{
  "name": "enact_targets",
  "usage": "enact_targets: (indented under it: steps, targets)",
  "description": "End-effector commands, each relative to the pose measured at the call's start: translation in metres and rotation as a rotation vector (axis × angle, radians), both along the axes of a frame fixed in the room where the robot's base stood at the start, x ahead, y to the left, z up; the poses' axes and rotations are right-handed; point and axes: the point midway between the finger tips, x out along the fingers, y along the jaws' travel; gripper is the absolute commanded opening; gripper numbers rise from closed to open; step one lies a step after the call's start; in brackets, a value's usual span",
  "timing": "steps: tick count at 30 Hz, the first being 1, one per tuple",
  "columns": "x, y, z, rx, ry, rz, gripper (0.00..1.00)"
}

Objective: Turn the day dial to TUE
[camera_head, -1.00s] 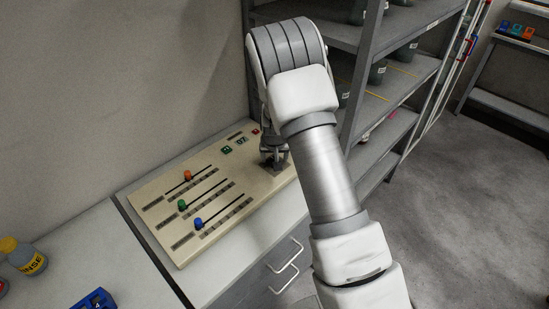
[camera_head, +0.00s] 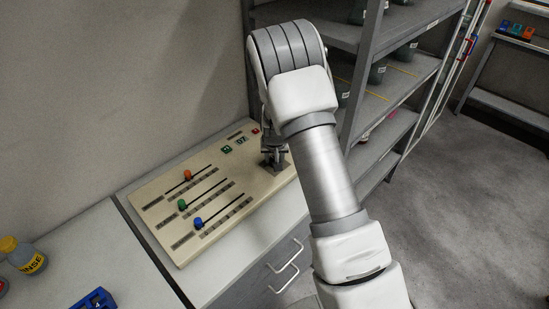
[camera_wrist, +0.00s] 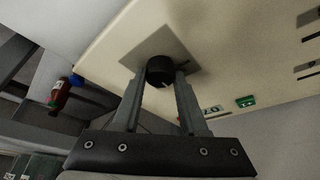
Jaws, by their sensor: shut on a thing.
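The day dial (camera_wrist: 160,70) is a round black knob with a pale pointer mark on a grey square plate (camera_wrist: 139,49) in the wrist view. My gripper (camera_wrist: 162,80) has its two fingers on either side of the knob and is shut on it. In the head view my gripper (camera_head: 272,158) is down at the right end of the beige control panel (camera_head: 160,193). The dial is hidden there behind the gripper and arm. No day lettering can be read in either view.
The panel carries orange (camera_head: 187,175), green (camera_head: 182,204) and blue (camera_head: 198,223) slider knobs, and a small display (camera_head: 242,141) near a green button. A grey shelf rack (camera_head: 350,95) stands close to the right of my gripper. A wall is behind the panel.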

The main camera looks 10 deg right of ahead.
Motion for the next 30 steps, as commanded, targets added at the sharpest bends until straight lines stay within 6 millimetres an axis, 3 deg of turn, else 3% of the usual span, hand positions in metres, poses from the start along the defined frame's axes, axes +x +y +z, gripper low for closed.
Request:
enact_targets:
  steps: [30]
  targets:
    - [0.0000, -0.0039, -0.0009, 0.001, 0.001, 0.498, 0.00]
